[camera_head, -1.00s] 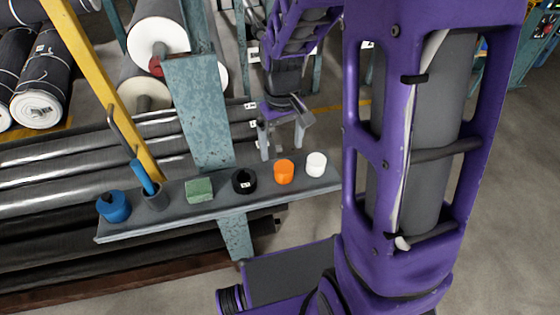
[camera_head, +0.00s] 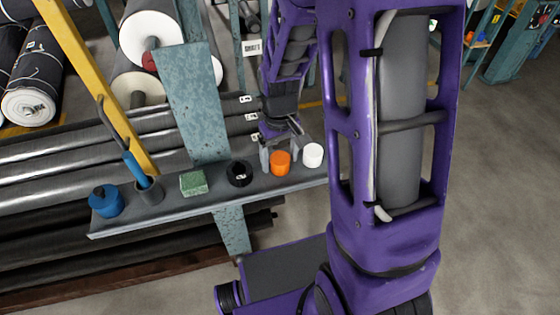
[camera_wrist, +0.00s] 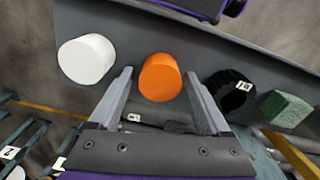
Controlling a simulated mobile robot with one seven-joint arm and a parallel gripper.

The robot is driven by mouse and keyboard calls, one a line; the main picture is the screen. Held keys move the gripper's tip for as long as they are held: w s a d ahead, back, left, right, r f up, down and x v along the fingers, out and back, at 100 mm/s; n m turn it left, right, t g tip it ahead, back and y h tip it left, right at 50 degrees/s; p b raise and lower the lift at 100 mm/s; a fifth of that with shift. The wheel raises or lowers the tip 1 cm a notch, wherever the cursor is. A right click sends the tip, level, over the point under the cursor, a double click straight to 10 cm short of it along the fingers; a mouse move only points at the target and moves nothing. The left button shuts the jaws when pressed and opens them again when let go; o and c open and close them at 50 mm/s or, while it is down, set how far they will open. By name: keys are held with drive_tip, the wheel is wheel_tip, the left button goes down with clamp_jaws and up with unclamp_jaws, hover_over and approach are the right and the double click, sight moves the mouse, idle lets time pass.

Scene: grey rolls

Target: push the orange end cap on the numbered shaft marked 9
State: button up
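The orange end cap (camera_head: 280,162) stands on the grey shelf (camera_head: 150,215) between a black ring (camera_head: 239,174) and a white cap (camera_head: 313,155). My gripper (camera_head: 285,157) is open and low over the shelf at the orange cap. In the wrist view the orange cap (camera_wrist: 160,78) lies between the two spread fingertips of my gripper (camera_wrist: 159,72), with a gap visible on each side. Silvery shafts (camera_head: 120,135) lie in a rack behind the shelf, with small white number tags (camera_head: 246,99) at their right ends. I cannot surely read which is marked 9.
The shelf also holds a green block (camera_head: 193,183), a blue tool in a holder (camera_head: 148,188) and a blue pot (camera_head: 106,201). A teal post (camera_head: 190,105) and a yellow bar (camera_head: 95,85) rise behind it. Large rolls (camera_head: 150,40) lie at the back left.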

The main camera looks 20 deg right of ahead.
drive_tip(key=c, duration=1.1)
